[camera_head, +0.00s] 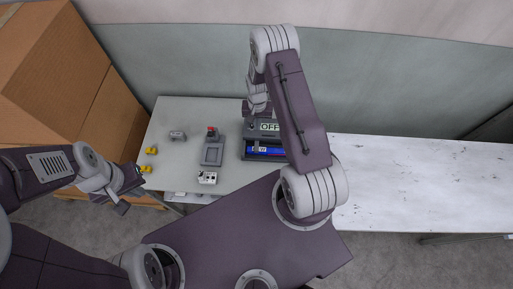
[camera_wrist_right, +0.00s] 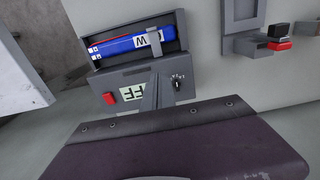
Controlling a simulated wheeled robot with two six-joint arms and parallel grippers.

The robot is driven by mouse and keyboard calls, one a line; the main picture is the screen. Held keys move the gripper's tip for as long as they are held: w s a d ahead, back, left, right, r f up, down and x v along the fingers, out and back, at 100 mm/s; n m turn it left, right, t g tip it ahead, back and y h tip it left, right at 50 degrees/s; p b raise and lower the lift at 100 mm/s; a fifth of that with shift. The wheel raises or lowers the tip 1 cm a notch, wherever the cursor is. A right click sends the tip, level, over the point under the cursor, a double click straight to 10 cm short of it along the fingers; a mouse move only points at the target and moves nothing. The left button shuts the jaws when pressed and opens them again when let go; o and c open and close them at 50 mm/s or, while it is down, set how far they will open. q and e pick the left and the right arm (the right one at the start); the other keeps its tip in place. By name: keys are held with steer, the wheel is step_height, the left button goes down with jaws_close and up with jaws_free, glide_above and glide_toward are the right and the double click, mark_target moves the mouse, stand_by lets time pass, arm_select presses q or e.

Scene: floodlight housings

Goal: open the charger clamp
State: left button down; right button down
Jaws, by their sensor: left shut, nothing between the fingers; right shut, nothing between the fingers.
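The charger (camera_head: 246,131) is a dark grey box on the light table, and its display (camera_head: 270,127) reads OFF. A blue battery (camera_head: 275,152) with a white label lies in its cradle; it also shows in the right wrist view (camera_wrist_right: 120,46). The grey clamp (camera_wrist_right: 180,45) sits at the labelled end of the battery and appears to lie across it. My right gripper (camera_wrist_right: 157,82) is shut and empty in front of the charger's panel, between the display and a black knob (camera_wrist_right: 178,83); contact is unclear. My left gripper (camera_head: 132,194) is shut and empty at the table's left front.
A grey fixture with a red-topped part (camera_head: 212,148) stands left of the charger. Cardboard boxes (camera_head: 75,70) stand at far left. The white table (camera_head: 430,185) is clear.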

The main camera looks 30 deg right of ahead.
steer(key=shift+r, duration=0.1)
step_height(320, 180, up, 7)
steer(key=p, duration=0.5)
stand_by(0.5)
